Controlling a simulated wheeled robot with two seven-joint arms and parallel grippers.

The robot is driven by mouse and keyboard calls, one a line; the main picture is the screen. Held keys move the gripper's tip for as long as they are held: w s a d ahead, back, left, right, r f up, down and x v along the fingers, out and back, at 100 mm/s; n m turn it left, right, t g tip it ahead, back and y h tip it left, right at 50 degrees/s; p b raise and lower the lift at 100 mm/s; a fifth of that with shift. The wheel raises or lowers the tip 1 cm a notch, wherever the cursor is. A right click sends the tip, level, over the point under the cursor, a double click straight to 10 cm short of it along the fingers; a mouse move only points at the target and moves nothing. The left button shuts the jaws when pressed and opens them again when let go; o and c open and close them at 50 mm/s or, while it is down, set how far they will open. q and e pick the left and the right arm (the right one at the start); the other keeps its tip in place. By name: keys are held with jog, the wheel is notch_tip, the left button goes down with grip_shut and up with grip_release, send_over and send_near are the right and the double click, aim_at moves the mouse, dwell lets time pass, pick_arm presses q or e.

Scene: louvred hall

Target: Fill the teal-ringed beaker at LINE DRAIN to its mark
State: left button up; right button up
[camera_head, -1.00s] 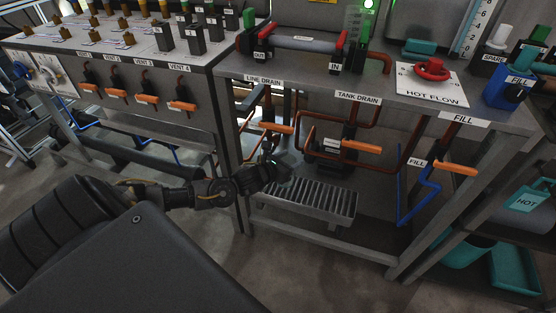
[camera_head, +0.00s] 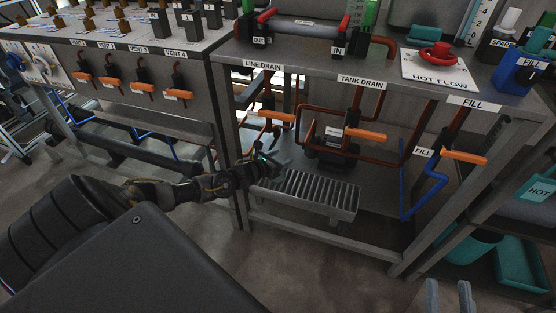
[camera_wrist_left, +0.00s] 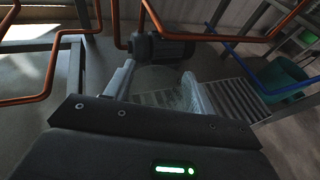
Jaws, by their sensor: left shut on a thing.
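My left gripper (camera_head: 268,165) is shut on a clear, see-through beaker (camera_wrist_left: 158,80), which shows faintly between the two fingers in the left wrist view (camera_wrist_left: 155,88). Its ring, mark and liquid level cannot be made out. The gripper is in front of the bench, below the LINE DRAIN label (camera_head: 262,64) and its orange valve handle (camera_head: 276,117), near the left end of the slatted drain tray (camera_head: 345,206). Whether the beaker is right under the drain outlet cannot be told. My right gripper (camera_head: 449,296) shows only as two spread grey fingertips at the bottom right edge, with nothing between them.
The TANK DRAIN handle (camera_head: 365,134) and FILL handle (camera_head: 464,157) stick out to the right. Copper pipes (camera_head: 300,130) and a blue pipe (camera_head: 430,185) run beneath the bench. A red HOT FLOW knob (camera_head: 437,54) is on top. Bare floor lies in front.

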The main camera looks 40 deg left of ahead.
pick_arm(q)
jog(key=shift+f, duration=0.2)
pick_arm(e)
jog(key=shift+d+r, duration=0.1)
jog(key=shift+r, duration=0.1)
jog(key=shift+t, duration=0.3)
pick_arm(q)
jog(key=shift+f, duration=0.15)
jog(key=o, duration=1.2)
jog(key=shift+o, duration=0.2)
pick_arm(e)
jog(key=shift+d+r, duration=0.1)
jog(key=shift+r, duration=0.05)
